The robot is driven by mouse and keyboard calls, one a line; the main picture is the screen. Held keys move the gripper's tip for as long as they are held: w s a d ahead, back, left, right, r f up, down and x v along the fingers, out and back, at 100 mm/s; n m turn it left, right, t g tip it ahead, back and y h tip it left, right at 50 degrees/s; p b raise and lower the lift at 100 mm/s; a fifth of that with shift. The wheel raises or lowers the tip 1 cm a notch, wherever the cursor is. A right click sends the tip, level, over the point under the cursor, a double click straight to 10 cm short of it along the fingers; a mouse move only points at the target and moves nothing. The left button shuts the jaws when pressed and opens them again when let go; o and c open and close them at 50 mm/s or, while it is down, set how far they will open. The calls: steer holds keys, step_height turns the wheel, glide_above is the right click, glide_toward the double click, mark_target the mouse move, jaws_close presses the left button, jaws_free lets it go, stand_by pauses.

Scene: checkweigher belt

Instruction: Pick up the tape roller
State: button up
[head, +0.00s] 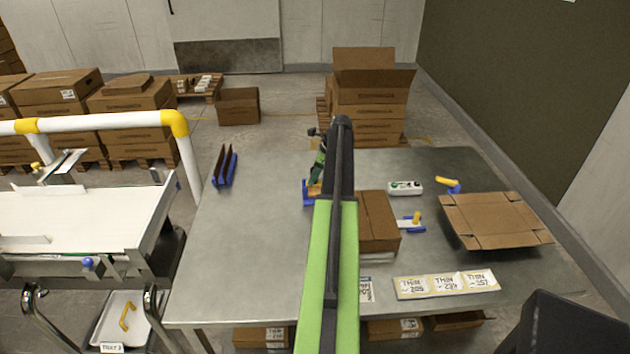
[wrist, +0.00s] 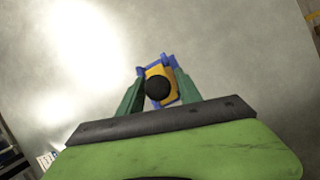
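A blue and yellow item with a round black top (wrist: 157,88), apparently the tape roller, is below my gripper (wrist: 159,86) in the wrist view. The green fingers stand apart on its left and right sides, and I see no clear squeeze on it. In the head view its blue part (head: 307,194) shows on the metal table, left of my arm. My gripper (head: 318,172) is over it there, and my arm hides much of both. I cannot tell whether the fingers touch it.
The metal table (head: 255,255) is bare left of my arm, except for a blue rack (head: 225,168). Right of my arm are a closed carton (head: 377,222), blue and yellow tools (head: 450,185), a flat open carton (head: 493,218) and a label board (head: 445,284). A conveyor (head: 75,220) stands left.

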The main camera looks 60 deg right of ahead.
jaws_close()
step_height(320, 180, up, 10)
steer(key=p, duration=1)
steer(key=shift+r, duration=0.15)
